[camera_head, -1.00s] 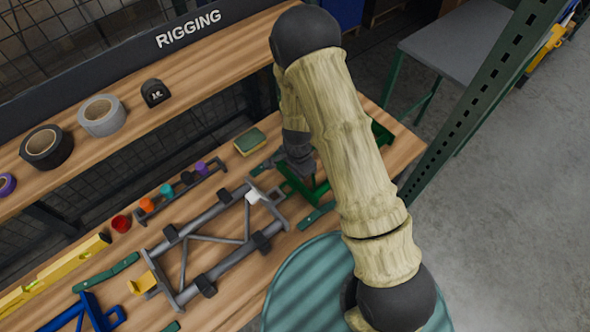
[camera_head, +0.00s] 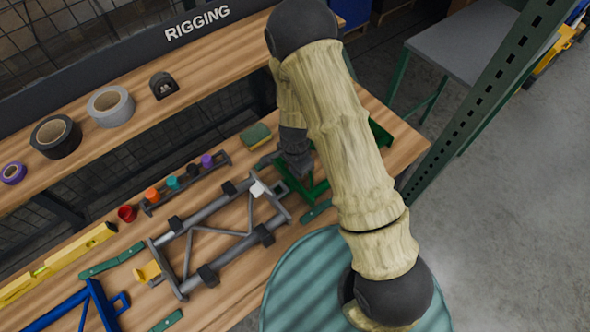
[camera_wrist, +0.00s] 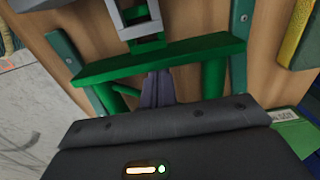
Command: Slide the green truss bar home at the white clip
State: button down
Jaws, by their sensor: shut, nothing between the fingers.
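The green truss bar (camera_head: 318,190) lies on the bench at the right end of the grey truss (camera_head: 218,262). In the wrist view its crossbar (camera_wrist: 195,53) spans the picture, with a green tongue at its middle reaching into a pale squared fitting (camera_wrist: 128,32). I cannot tell how deep it sits. The white clip (camera_head: 257,188) is on the truss's upper right corner. My gripper (camera_wrist: 158,90) is shut and empty, its fingertips close against the near side of the crossbar; contact is unclear. In the head view my gripper (camera_head: 298,165) is partly hidden by my arm.
Green strips (camera_wrist: 238,35) lie on either side of the bar. A green and yellow sponge (camera_head: 254,138) and a rack of colored caps (camera_head: 188,186) lie behind the truss. A teal round top (camera_head: 310,285) is in front. A green post (camera_head: 465,125) stands at right.

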notch_tip(320, 180, up, 9)
jog(key=p, duration=0.6)
jog(key=shift+f+p, duration=0.15)
jog(key=shift+p, duration=0.2)
jog(key=s+d+r+n+t, duration=0.1)
jog(key=s+d+r+n, duration=0.2)
jog(key=r, duration=0.4)
jog(key=s+d+r+n, duration=0.3)
jog(key=d+r+n, duration=0.1)
jog(key=r, duration=0.4)
jog(key=s+d+r+n+t, duration=0.1)
jog(key=s+d+r+n, duration=0.2)
jog(key=r, duration=0.5)
jog(key=d+n, duration=0.1)
jog(key=d, duration=0.1)
jog(key=shift+d+r+t+b, duration=0.2)
jog(key=shift+d+t+b, duration=0.1)
jog(key=shift+d, duration=0.05)
